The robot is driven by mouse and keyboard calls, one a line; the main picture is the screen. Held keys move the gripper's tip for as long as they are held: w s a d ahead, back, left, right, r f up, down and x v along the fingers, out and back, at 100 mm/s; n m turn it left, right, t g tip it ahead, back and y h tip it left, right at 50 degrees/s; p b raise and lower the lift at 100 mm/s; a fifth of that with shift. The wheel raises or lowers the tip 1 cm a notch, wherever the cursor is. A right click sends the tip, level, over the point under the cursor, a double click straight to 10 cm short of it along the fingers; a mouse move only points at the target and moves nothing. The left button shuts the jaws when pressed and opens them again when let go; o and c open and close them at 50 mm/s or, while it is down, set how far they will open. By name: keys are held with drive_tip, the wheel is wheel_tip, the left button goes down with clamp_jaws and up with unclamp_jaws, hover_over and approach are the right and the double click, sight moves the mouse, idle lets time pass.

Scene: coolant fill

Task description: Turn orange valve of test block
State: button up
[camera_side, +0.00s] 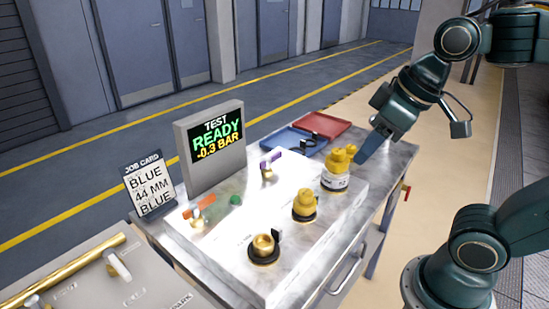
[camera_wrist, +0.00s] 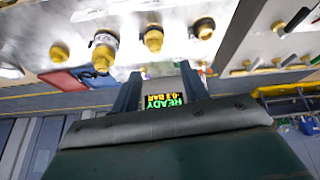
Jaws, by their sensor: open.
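The orange valve (camera_side: 199,206) has a short bar handle on a brass stem. It sits at the left of the pale test block (camera_side: 285,270), in front of the display. My gripper (camera_side: 368,150) is up at the right, beyond the block's far right corner and well apart from the orange valve. Only one blue finger shows clearly there. In the wrist view both fingers of my gripper (camera_wrist: 160,72) stand apart with no object held between them.
The display (camera_side: 216,140) reads TEST READY -0.3 BAR. A purple-handled valve (camera_side: 270,164), green button (camera_side: 236,200) and several brass fittings (camera_side: 304,203) stand on the block. A job card (camera_side: 150,184) is at left. Blue (camera_side: 284,141) and red (camera_side: 322,124) trays lie behind.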

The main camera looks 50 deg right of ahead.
drive_tip(key=w+a+r+n+g, duration=0.1)
drive_tip(key=w+a+r+n, duration=0.2)
drive_tip(key=w, duration=0.6)
drive_tip(key=n+g, duration=0.4)
drive_tip(key=n, duration=0.7)
hover_over(193, 206)
wheel_tip(193, 206, down, 11)
drive_tip(key=shift+r, duration=0.2)
drive_tip(key=shift+f, duration=0.15)
wheel_tip(193, 206, down, 14)
drive_tip(key=shift+r, duration=0.25)
clamp_jaws()
